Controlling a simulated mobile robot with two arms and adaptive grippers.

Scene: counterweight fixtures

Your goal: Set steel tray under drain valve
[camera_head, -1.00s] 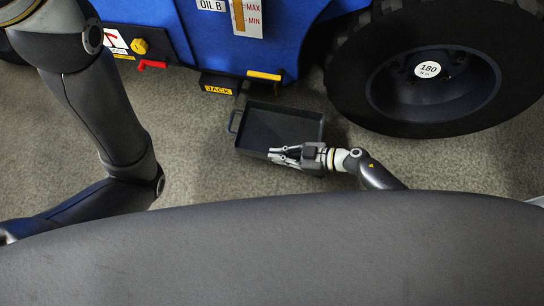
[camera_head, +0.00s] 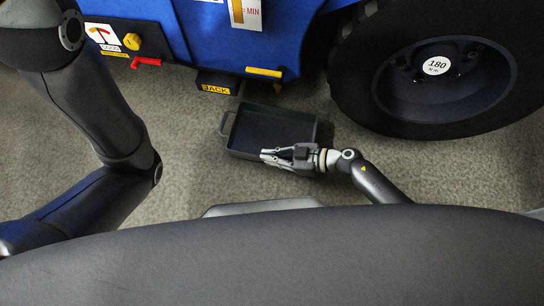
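A dark rectangular steel tray (camera_head: 262,128) lies at floor level beside the blue vehicle. A loop handle (camera_head: 224,123) is on its left wall. My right gripper (camera_head: 267,156) reaches in from the right at the tray's near wall, fingers pointing left. It moves with the tray and appears shut on its near edge; the gripper partly hides the contact. A yellow bar-like handle (camera_head: 264,72) juts from the vehicle's lower edge, behind the tray in the picture. No label marks it as the drain valve. My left arm shows at the left; its gripper is out of view.
A black block labelled JACK (camera_head: 216,86) hangs low just left of the yellow handle. A large wheel (camera_head: 437,75) stands to the right. A red handle (camera_head: 147,61) and yellow knob (camera_head: 132,41) are at upper left. Open carpet (camera_head: 195,150) lies left of the tray.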

